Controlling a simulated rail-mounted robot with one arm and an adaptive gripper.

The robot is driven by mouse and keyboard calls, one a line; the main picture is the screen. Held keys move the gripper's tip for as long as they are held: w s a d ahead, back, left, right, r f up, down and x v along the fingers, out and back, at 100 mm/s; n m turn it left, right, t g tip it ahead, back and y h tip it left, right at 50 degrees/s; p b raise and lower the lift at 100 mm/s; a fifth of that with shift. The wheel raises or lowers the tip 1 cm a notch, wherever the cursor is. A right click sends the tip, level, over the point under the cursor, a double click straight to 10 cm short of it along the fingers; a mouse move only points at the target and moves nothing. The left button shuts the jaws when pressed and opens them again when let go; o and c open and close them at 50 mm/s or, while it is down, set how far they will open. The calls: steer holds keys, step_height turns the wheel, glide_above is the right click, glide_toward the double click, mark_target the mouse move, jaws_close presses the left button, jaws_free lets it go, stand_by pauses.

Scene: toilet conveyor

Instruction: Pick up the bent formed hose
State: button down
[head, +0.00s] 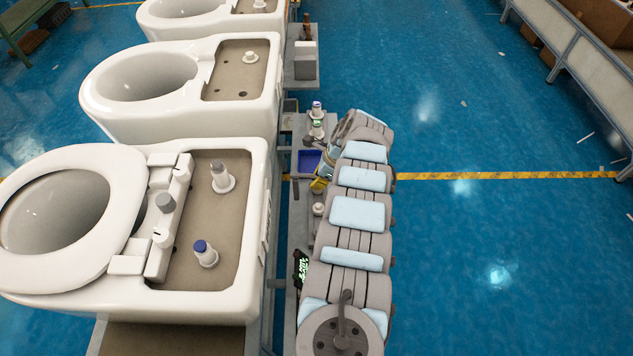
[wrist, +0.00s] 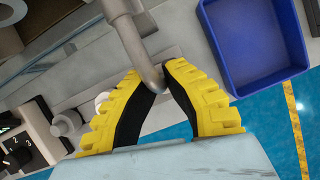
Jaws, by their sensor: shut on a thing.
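The bent formed hose (wrist: 130,38) is a grey tube in the wrist view. It comes down from the top edge and curves at its lower end between the fingertips. My gripper (wrist: 154,76) has yellow ribbed fingers with black inner pads, and its tips are closed on the hose's curved end. In the head view my gripper (head: 319,186) shows as a small yellow patch beside the blue bin. I cannot make out the hose in the head view.
The blue bin (wrist: 254,45) is close at the right of the wrist view, and it also shows in the head view (head: 308,161). White toilets (head: 215,295) line the conveyor at left. Bottles (head: 317,109) stand beyond the bin. Blue floor at right is mostly clear.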

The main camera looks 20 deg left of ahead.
step_height(320, 180, up, 18)
steer(key=p, duration=0.6)
steer(key=shift+p, duration=0.4)
